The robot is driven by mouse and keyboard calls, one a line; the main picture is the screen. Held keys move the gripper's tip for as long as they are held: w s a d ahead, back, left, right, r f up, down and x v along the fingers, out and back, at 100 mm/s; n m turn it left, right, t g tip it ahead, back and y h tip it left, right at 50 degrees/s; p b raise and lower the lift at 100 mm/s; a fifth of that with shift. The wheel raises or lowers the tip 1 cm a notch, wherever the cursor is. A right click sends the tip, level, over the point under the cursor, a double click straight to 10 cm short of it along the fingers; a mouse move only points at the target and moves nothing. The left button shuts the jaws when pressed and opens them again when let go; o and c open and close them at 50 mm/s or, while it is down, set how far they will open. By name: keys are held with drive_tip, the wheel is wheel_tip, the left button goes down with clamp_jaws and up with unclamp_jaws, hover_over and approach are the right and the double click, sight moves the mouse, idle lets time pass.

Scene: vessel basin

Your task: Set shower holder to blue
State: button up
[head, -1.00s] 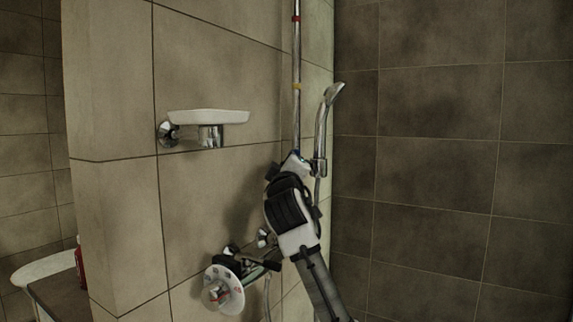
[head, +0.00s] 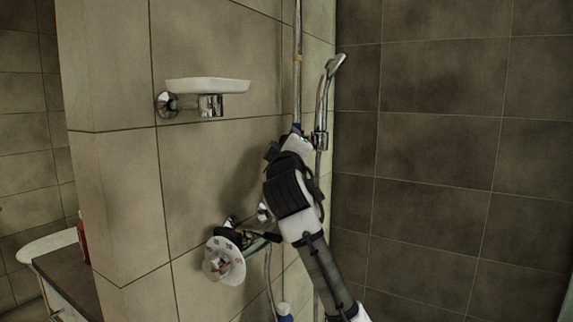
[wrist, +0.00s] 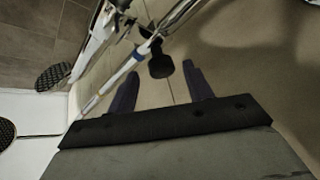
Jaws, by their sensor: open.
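The shower rail (head: 298,85) stands upright on the tiled wall, with a yellow band (head: 297,58) high up and a blue band (head: 297,128) lower down. The chrome hand shower (head: 328,85) sits in the shower holder (head: 320,140), roughly level with the blue band. My gripper (head: 294,141) is close to the rail and holder in the head view, its fingertips mostly hidden. In the wrist view my gripper (wrist: 159,68) is open, with dark fingers apart and nothing clearly held. The rail (wrist: 110,87) slants past the left finger, with a blue band (wrist: 137,55) on it.
A soap dish (head: 208,87) juts from the wall at left. A mixer with a round marked dial (head: 224,262) is below, with a hose hanging near my arm. A bottle (head: 285,313) stands at the bottom. Dark tiled wall on the right is clear.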

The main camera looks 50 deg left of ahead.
drive_tip(key=b+v, duration=0.1)
drive_tip(key=v, duration=0.9)
drive_tip(key=shift+s+f, duration=0.1)
drive_tip(key=shift+s, duration=0.1)
